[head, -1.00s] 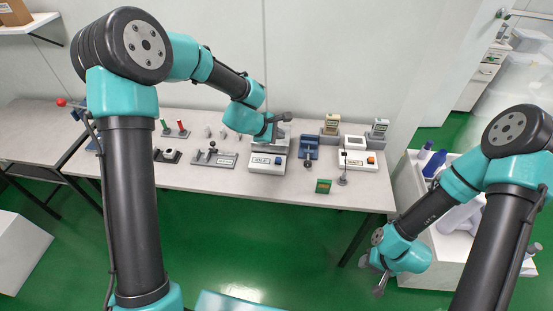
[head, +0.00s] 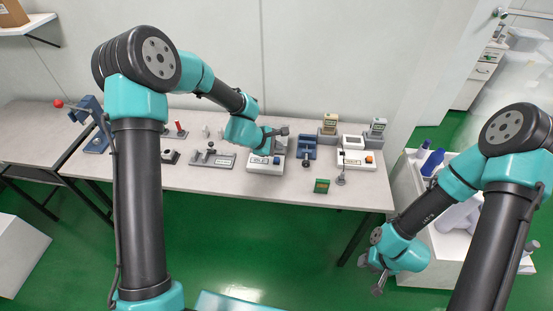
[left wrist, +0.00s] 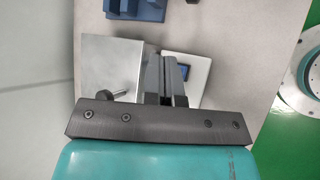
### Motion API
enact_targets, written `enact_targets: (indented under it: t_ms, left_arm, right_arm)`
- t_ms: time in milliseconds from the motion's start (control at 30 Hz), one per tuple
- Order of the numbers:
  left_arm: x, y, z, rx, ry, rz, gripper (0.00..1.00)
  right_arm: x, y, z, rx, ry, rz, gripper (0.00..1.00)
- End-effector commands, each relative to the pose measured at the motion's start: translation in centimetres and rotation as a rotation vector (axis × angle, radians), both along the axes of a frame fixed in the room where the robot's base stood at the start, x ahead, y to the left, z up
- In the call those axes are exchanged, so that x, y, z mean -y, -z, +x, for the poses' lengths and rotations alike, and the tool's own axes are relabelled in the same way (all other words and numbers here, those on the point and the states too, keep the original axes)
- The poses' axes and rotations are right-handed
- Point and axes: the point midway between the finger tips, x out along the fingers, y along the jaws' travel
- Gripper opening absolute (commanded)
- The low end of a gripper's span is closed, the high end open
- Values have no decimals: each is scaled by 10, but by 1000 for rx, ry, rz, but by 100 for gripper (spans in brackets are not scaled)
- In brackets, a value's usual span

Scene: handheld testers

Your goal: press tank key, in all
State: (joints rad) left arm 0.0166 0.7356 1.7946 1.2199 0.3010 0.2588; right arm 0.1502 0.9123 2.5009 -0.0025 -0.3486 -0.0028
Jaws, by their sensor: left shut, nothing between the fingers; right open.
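I cannot tell whether this is the tank key. A grey metal block sits at the tester's back, partly hidden by my left arm. My left gripper (head: 284,131) is shut and empty, above the tester's back right side. In the left wrist view the shut fingers (left wrist: 166,80) overlap a white case (left wrist: 204,72) with a dark window, beside a shiny grey block (left wrist: 108,62). My right gripper (head: 373,275) is open and empty, low beyond the table's front edge.
A grey clamp plate (head: 211,160) lies to the left. A red-knobbed lever device (head: 92,112) stands far left.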

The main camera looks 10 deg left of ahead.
Motion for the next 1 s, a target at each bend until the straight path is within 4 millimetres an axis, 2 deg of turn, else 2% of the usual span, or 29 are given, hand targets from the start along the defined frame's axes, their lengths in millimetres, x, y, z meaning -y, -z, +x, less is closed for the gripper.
enact_targets:
  t_ms: [100, 333, 1000]
  left_arm:
    - [0, 15, 0, -3, 0, -1, 0]
    - [0, 29, 0, -1, 1, 0, 0]
    - [0, 31, 0, 1, 1, 0, 0]
  right_arm:
    - [0, 0, 0, 0, 0, 0, 43]
    - [0, 0, 0, 0, 0, 0, 43]
    - [0, 0, 0, 0, 0, 0, 43]
